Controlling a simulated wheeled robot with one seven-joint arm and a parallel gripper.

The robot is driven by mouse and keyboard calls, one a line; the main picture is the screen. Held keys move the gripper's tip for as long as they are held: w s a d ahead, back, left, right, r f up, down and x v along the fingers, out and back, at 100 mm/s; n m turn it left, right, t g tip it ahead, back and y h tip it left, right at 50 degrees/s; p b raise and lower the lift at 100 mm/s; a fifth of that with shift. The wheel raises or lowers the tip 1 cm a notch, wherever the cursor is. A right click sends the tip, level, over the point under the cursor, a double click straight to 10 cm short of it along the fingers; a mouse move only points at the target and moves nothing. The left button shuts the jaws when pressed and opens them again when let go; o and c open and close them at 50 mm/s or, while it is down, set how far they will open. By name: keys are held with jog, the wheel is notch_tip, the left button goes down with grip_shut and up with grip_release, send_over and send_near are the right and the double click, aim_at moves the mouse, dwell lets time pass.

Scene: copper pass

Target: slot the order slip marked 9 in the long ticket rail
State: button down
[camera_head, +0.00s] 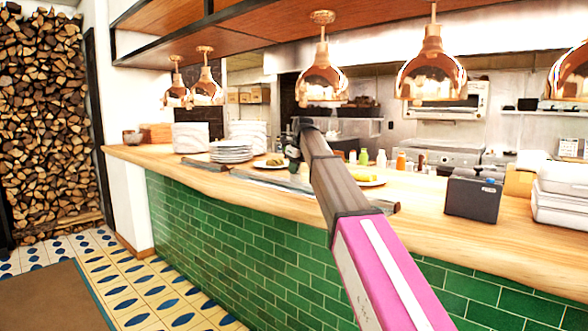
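My arm reaches from the lower right up over the wooden counter, and its far end with my gripper (293,157) is small and dark above the counter, near a plate of food. I cannot make out its fingers or whether it holds anything. A long, low grey metal strip (268,182) lies along the counter's front edge, partly hidden behind my arm; it looks like the long ticket rail. A shorter dark strip (205,165) lies to its left. No order slip or number 9 can be read at this size.
Copper lamps (320,82) hang low over the counter (130,153). Plate stacks (231,151) stand at left. A dark box (472,196) and white containers (562,195) stand at right. A plate with food (367,179) sits behind my arm.

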jog(key=shift+f, duration=0.55)
dwell(0.9)
jog(key=c, duration=0.8)
grip_release()
jog(key=shift+r, duration=0.1)
jog(key=shift+r, duration=2.9)
